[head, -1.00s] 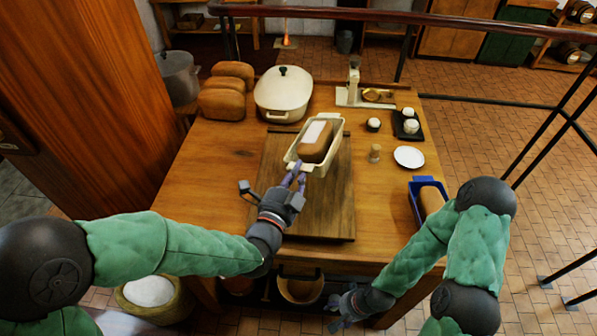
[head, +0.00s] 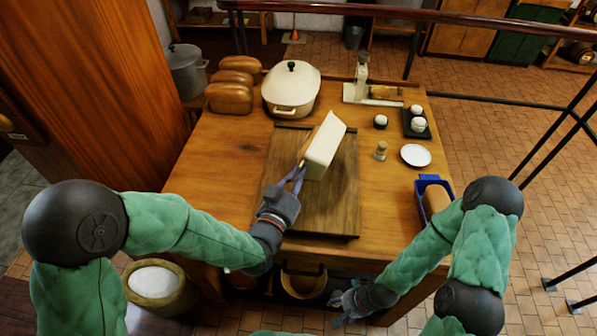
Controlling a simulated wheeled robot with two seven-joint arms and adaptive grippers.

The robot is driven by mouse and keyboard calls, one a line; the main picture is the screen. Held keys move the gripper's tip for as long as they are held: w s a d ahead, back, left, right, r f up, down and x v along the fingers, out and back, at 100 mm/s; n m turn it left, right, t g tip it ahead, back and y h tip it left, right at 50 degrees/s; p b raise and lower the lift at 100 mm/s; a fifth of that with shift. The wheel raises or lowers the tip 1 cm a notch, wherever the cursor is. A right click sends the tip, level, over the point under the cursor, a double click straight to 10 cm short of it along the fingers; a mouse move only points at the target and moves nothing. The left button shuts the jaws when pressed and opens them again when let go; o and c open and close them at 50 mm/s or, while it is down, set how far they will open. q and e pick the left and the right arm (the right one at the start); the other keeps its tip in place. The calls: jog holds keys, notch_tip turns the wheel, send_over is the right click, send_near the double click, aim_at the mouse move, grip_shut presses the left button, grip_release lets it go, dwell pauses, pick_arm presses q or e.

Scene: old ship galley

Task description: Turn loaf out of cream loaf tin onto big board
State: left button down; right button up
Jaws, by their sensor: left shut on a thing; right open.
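The cream loaf tin (head: 326,142) is tipped over the big board (head: 337,208), its pale outside towards me and its opening turned away. My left gripper (head: 299,176) is shut on the near end of the tin. I cannot tell whether the tin touches the board. My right gripper (head: 345,307) is open and empty, low in front of the table's front edge.
Several loaves (head: 229,98) and a cream lidded pot (head: 291,89) stand at the back left.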

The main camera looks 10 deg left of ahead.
aim_at(313, 162)
pick_arm(q)
jog(key=shift+d+f+n+b, duration=0.1)
jog(key=shift+f+n+b, duration=0.4)
jog(key=shift+n, duration=1.05)
jog(key=shift+d+f+n+b, duration=0.1)
jog(key=shift+f+n+b, duration=0.4)
jog(key=shift+n, duration=1)
jog(key=shift+f+n+b, duration=0.25)
jog(key=shift+n+b, duration=0.4)
jog(key=shift+n, duration=0.9)
jog(key=shift+r, duration=0.1)
jog(key=shift+s+d+r+p, duration=0.1)
jog(key=shift+d+r+p, duration=0.3)
jog(key=shift+r+p, duration=0.45)
jog(key=shift+s+d+r+p, duration=0.15)
jog(key=shift+d+r+p, duration=0.35)
jog(key=shift+r, duration=0.6)
jog(key=shift+s+d+r+p, duration=0.1)
jog(key=shift+d+r+p, duration=0.2)
jog(key=shift+r+p, duration=0.55)
